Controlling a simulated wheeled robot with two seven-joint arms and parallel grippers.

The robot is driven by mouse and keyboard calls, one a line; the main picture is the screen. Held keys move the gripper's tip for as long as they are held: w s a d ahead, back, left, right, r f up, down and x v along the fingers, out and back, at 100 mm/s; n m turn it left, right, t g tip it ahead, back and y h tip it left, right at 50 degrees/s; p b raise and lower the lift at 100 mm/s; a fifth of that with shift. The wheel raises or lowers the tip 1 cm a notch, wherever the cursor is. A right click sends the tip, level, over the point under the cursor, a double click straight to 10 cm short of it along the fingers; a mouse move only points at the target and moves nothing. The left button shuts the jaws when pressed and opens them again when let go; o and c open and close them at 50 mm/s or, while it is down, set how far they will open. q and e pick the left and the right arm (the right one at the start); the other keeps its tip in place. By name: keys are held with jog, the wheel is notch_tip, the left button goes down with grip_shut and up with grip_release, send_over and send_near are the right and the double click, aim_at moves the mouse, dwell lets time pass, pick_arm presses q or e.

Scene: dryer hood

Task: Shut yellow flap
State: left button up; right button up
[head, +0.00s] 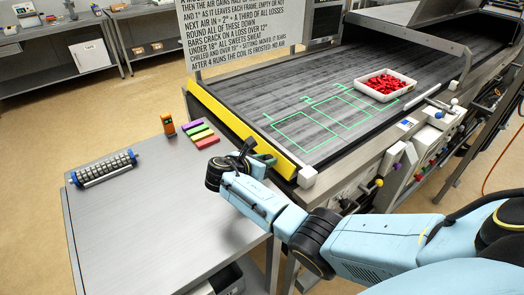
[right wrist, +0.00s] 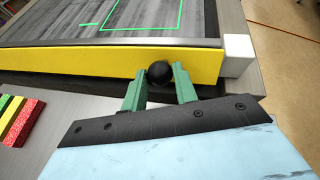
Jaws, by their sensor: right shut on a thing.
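The yellow flap (head: 240,125) is a long bar across the near end of the dark dryer bed. In the right wrist view the flap (right wrist: 100,69) shows its yellow face, with a round black knob (right wrist: 159,73) at its front. My right gripper (head: 264,159) is at the right part of the flap. In the right wrist view its green fingers (right wrist: 159,88) stand on both sides of the knob and are shut on it. In the head view the knob is hidden by the gripper. I cannot tell the flap's exact tilt. My left gripper is not in view.
A white tray of red pieces (head: 411,87) sits on the dryer bed (head: 290,80), near green projected outlines. The steel table (head: 150,220) holds a roller tool (head: 104,169), an orange device (head: 168,124) and coloured bars (head: 201,134). A white corner block (head: 307,176) is right of the flap.

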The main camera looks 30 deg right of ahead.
aim_at(279, 153)
jog(key=y+p, duration=0.1)
jog(key=d+r+y+p, duration=0.1)
jog(key=p, duration=0.1)
jog(key=shift+w+d+r, duration=0.1)
jog(key=shift+d+r, duration=0.1)
jog(key=shift+d, duration=0.05)
jog(key=shift+d+m+g+y+p, duration=0.4)
jog(key=shift+d+y+p, duration=0.15)
jog(key=shift+y, duration=0.45)
jog(key=d+y, duration=0.1)
jog(key=y, duration=0.1)
jog(key=d+y, duration=0.1)
jog(key=y, duration=0.1)
jog(key=shift+w+d, duration=0.15)
jog(key=shift+d, duration=0.2)
jog(key=shift+d+f+m+g+y, duration=0.25)
jog(key=shift+d+y, duration=0.25)
jog(key=shift+y, duration=0.55)
jog(key=shift+d+f+m+g+y, duration=0.2)
jog(key=shift+d+y, duration=0.3)
jog(key=shift+y, duration=0.55)
jog(key=o, duration=1)
jog(key=shift+f, duration=0.15)
jog(key=shift+c, duration=0.2)
jog(key=v, duration=1.3)
jog(key=shift+r+b, duration=0.25)
jog(key=shift+b, duration=0.1)
